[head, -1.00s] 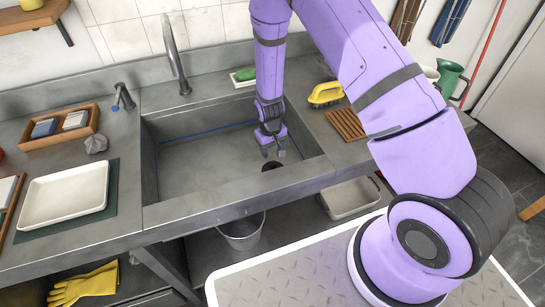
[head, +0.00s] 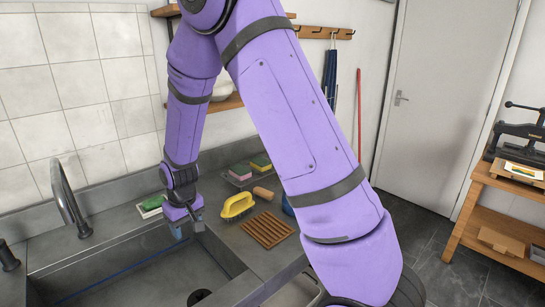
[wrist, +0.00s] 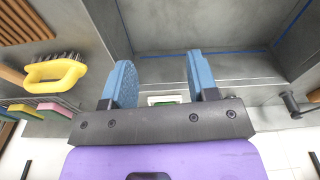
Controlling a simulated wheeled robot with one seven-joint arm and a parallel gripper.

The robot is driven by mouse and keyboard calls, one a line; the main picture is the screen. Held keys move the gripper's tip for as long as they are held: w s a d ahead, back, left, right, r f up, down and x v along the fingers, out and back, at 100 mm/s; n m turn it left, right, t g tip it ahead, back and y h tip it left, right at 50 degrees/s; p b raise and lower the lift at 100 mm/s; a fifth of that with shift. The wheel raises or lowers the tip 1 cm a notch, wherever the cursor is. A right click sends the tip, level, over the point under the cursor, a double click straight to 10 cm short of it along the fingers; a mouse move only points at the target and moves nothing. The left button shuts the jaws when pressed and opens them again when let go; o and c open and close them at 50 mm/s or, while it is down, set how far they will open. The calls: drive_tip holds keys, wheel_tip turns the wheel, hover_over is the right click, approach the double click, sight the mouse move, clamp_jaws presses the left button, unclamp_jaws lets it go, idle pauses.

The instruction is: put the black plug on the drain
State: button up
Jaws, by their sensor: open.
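A yellow-handled brush (head: 237,205) and a slatted wooden rack (head: 266,229) lie on the counter right of the sink. A green sponge on a white dish (head: 151,207) is behind the gripper. A tap (head: 70,200) rises behind the sink. Sponges (head: 240,172) sit farther back.

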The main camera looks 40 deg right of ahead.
drive_tip(key=s+d+r+t, duration=0.15)
drive_tip(key=s+r, duration=0.35)
drive_tip(key=r, duration=0.5)
drive_tip(key=s+d+r+t, duration=0.15)
drive_tip(key=s+r, duration=0.35)
drive_tip(key=r, duration=0.5)
drive_tip(key=s+d+r, duration=0.1)
drive_tip(key=s+r, duration=0.2)
drive_tip(key=s, duration=0.3)
drive_tip(key=s+d+r, duration=0.1)
drive_tip(key=s+r, duration=0.2)
drive_tip(key=s, duration=0.3)
drive_tip(key=s+d+r+m+t, duration=0.1)
drive_tip(key=s+r, duration=0.2)
drive_tip(key=s, duration=0.4)
drive_tip(key=shift+d, duration=0.15)
